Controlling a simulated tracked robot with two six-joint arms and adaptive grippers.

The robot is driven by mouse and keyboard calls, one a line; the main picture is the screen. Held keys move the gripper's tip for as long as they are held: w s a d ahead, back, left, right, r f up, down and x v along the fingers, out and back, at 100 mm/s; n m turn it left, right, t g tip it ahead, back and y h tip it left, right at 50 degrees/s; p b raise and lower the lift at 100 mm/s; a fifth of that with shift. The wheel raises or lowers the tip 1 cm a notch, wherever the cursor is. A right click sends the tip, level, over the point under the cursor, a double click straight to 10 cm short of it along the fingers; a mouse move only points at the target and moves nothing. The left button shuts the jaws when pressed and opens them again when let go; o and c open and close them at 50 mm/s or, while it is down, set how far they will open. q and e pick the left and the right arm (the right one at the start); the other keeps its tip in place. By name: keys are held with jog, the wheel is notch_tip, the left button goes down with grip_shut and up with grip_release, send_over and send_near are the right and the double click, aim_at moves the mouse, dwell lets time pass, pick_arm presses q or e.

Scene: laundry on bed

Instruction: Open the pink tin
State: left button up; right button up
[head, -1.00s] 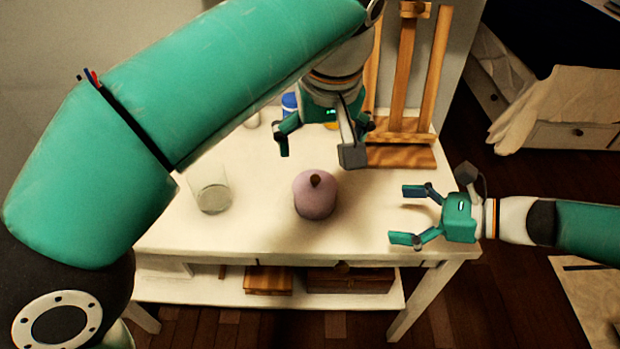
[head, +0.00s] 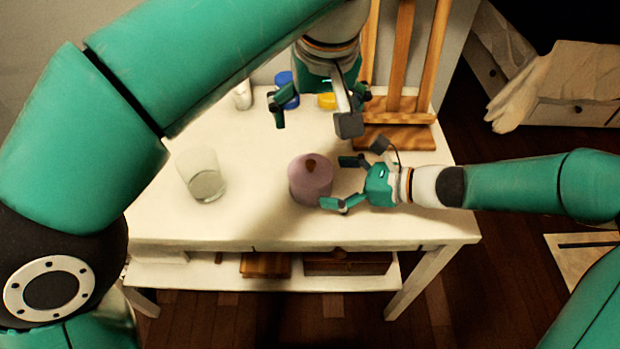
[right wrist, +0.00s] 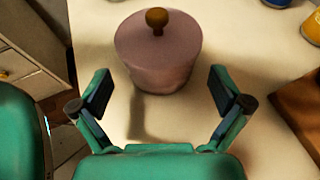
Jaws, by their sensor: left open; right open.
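The pink tin (head: 310,182) stands upright on the white table, with its lid on and a brown knob on top. In the right wrist view the tin (right wrist: 158,58) is just beyond my open fingers. My right gripper (head: 342,182) is open at the tin's right side, its fingers pointing left toward it. It also shows in the right wrist view (right wrist: 158,95), with nothing between its fingers. My left gripper (head: 320,108) is open and empty, pointing down above the back of the table, behind the tin.
A clear glass (head: 203,178) stands left of the tin. A blue jar (head: 286,88), a yellow jar (head: 327,100) and a white container (head: 242,96) are at the back. A wooden easel (head: 395,136) stands at the back right. The table's front (head: 270,232) is clear.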

aim_at(315, 181)
jog(key=shift+x, duration=2.25)
